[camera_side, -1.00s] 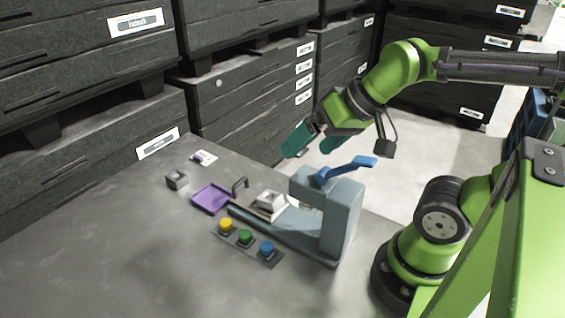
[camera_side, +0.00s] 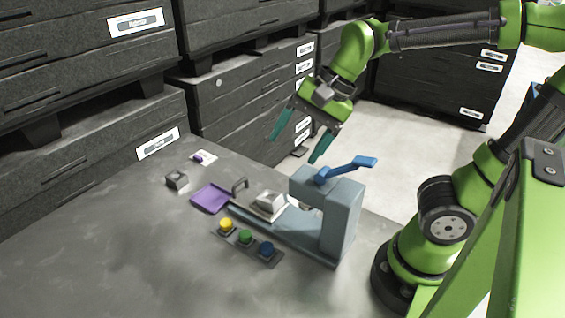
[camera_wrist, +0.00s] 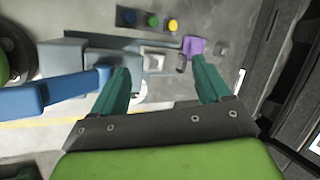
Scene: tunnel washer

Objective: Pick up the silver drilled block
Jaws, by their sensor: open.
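My gripper (camera_side: 294,149) is open and empty, held in the air above and behind the blue-grey machine, its green fingers pointing down. In the wrist view my gripper (camera_wrist: 160,66) has its fingers wide apart. A silver block (camera_side: 270,200) sits on the light plate of the machine; it also shows between the fingertips in the wrist view (camera_wrist: 153,62), farther off. A second small grey block (camera_side: 177,180) with a dark spot on one face stands on the table left of the purple tray. I cannot make out clearly which block is drilled.
The machine (camera_side: 342,215) has a blue lever (camera_side: 346,169) on top, close to my gripper. A purple tray (camera_side: 210,198) and dark handle (camera_side: 240,185) lie left of the plate. Yellow, green and blue buttons (camera_side: 246,239) stand in front. Black crates (camera_side: 235,110) stand behind the table.

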